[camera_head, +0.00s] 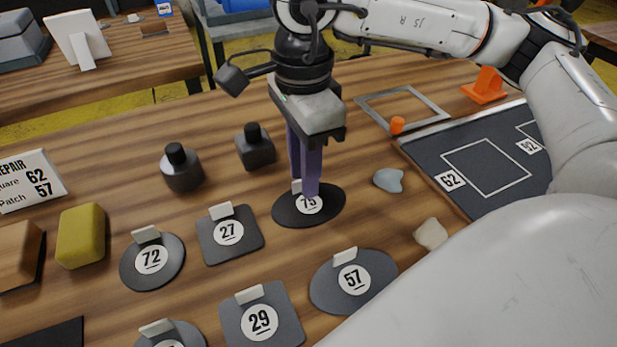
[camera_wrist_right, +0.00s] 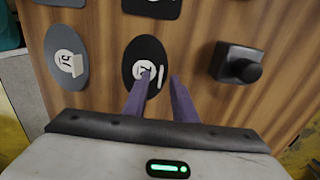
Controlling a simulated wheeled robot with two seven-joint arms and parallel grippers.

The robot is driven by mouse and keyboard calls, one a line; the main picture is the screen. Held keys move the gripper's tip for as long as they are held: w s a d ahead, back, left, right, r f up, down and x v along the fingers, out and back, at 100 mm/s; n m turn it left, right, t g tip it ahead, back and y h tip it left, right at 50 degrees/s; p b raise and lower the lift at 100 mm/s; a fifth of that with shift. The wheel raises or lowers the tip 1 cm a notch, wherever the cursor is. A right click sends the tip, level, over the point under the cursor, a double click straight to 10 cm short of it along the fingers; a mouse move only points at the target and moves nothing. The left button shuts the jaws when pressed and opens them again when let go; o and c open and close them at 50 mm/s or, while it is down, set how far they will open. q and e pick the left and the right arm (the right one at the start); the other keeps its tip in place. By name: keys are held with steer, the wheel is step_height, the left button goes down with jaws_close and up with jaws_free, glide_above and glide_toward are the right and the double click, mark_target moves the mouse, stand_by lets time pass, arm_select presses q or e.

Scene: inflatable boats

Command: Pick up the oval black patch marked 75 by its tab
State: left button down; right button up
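The oval black patch marked 75 (camera_head: 328,208) lies flat on the wooden table in the head view, with its small pale tab (camera_head: 296,187) partly hidden by my right gripper. My right gripper (camera_head: 304,188) points down over the patch with its two purple fingers at the tab. In the right wrist view the black patch (camera_wrist_right: 138,53) lies below the fingers, and the pale tab (camera_wrist_right: 158,79) shows between the spread fingertips (camera_wrist_right: 161,75). The right gripper is open; contact with the tab cannot be made out. My left gripper is not in view.
Patches marked 27 (camera_head: 245,243), 57 (camera_head: 325,285), 72 (camera_head: 133,268) and 29 (camera_head: 285,318) lie nearby. A blue-grey stone (camera_head: 388,180) and a dark panel (camera_head: 440,158) are at the right.

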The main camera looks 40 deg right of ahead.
jaws_close()
